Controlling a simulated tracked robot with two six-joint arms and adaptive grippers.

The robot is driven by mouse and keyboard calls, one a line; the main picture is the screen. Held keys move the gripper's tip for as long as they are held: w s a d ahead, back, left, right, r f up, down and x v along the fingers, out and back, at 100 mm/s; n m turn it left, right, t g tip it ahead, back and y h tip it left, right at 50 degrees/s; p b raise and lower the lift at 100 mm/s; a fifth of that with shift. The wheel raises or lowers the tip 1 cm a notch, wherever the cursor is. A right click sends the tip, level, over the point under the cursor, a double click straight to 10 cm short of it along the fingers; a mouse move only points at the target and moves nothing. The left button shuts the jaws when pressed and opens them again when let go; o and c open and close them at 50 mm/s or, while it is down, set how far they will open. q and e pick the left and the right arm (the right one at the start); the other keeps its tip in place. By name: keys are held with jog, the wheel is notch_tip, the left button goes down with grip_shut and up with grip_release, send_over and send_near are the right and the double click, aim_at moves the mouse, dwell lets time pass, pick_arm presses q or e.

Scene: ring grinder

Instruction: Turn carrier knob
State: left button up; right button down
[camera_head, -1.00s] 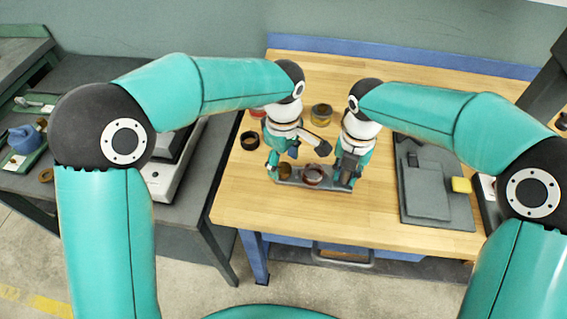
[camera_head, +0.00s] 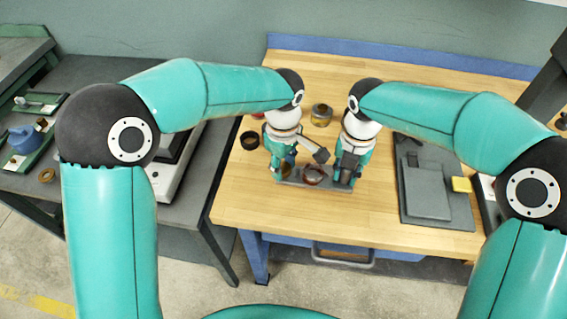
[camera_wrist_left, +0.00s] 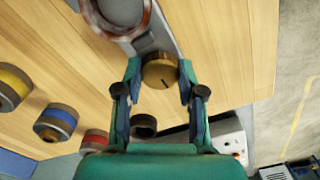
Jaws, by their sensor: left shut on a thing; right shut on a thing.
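The grey carrier (camera_head: 301,184) lies on the wooden table, with a reddish-brown ring (camera_head: 313,174) near its middle. The ring also shows at the top of the left wrist view (camera_wrist_left: 143,22). The round brass carrier knob (camera_wrist_left: 158,73) has a dark line on its face and sits at the carrier's end. My left gripper (camera_wrist_left: 160,80) has its fingertips on either side of the knob and is shut on it. In the head view, my left gripper (camera_head: 281,172) hides most of the knob. My right gripper (camera_head: 345,178) is shut at the carrier's right end; its exact contact is hidden.
Several banded jars stand beyond the carrier, among them a yellow one (camera_wrist_left: 10,87), a blue one (camera_wrist_left: 56,122) and a red one (camera_wrist_left: 95,140). A dark ring (camera_head: 250,140) lies left of my left gripper. A grey fixture (camera_head: 430,185) lies to the right. The table front is clear.

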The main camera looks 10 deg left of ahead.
aim_at(284, 167)
pick_arm(q)
jog(key=shift+m, duration=0.6)
jog(key=o, duration=1.1)
jog(key=shift+o, duration=0.2)
jog(key=shift+r, duration=0.1)
notch_tip(284, 167, up, 12)
